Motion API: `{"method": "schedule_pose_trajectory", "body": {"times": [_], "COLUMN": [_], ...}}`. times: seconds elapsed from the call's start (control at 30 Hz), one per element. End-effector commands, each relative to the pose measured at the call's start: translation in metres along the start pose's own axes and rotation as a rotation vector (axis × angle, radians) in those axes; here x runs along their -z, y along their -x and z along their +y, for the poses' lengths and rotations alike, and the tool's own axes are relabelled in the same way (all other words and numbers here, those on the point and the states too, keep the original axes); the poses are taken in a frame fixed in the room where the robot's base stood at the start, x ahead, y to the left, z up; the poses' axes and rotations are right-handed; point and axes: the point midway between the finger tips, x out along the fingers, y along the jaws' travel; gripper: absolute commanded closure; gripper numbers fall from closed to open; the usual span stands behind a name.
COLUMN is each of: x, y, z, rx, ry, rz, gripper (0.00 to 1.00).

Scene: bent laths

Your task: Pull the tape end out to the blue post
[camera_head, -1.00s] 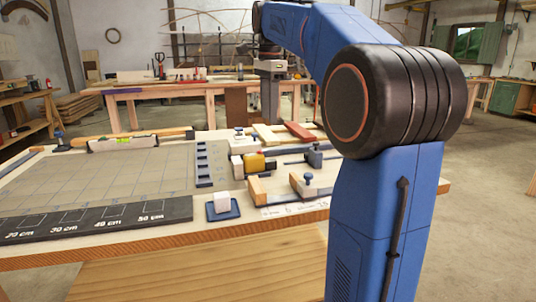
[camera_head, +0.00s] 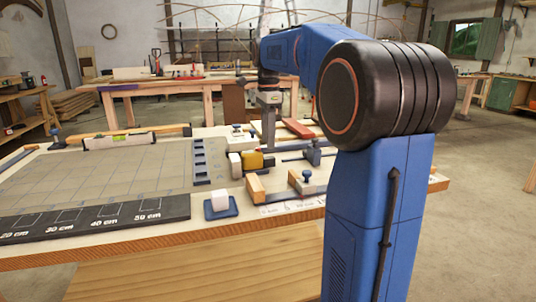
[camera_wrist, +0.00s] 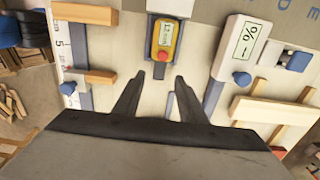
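The yellow tape measure (camera_head: 252,160) sits on the bench in a dark holder, with a white block at its left. In the wrist view the tape measure (camera_wrist: 165,36) is at top centre, with a display and a red tip facing my gripper. My gripper (camera_wrist: 158,80) is open and empty, its fingertips just below the red tip in the picture. In the head view my gripper (camera_head: 268,128) points down behind the tape measure. I cannot make out a separate tape end.
A dark strip marked in cm (camera_head: 95,218) lies along the front left edge beside a gridded mat (camera_head: 90,178). A white cube on a blue pad (camera_head: 220,204), blue-knobbed clamps (camera_head: 308,178), wooden blocks (camera_head: 255,187) and a spirit level (camera_head: 120,140) stand around.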

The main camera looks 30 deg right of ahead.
Motion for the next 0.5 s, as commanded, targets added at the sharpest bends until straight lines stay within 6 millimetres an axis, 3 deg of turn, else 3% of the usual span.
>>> {"method": "schedule_pose_trajectory", "body": {"times": [0.2,0.5], "x": [0.0,0.0], "y": [-0.036,-0.061], "z": [0.001,0.0], "rx": [-0.002,0.0], "ry": [0.0,0.0], "rz": [0.0,0.0], "gripper": [0.62,0.62]}}
